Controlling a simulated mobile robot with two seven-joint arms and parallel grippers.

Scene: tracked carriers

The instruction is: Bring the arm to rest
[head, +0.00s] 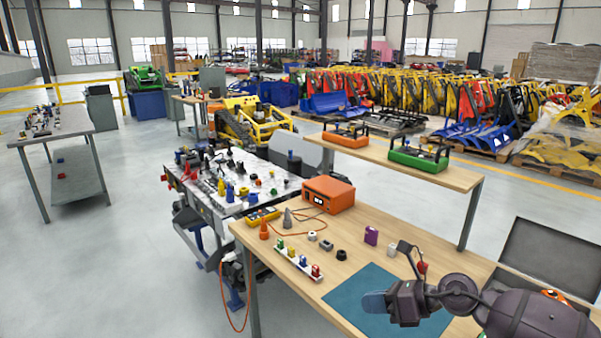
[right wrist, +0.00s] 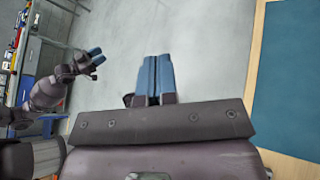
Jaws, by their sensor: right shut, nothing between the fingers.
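My right gripper (head: 376,302) is over the front part of the wooden workbench (head: 455,262), above the teal mat (head: 345,290). In the right wrist view its two blue fingers (right wrist: 153,78) are pressed together with nothing between them. My left gripper (right wrist: 97,57) shows only in the right wrist view, at the left, with blue fingertips over the grey floor. It is too small there to tell whether its fingers are apart. The left arm does not show in the head view.
A raised shelf (head: 385,155) stands behind. A cluttered grey table (head: 228,190) is left. Floor at the lower left is clear.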

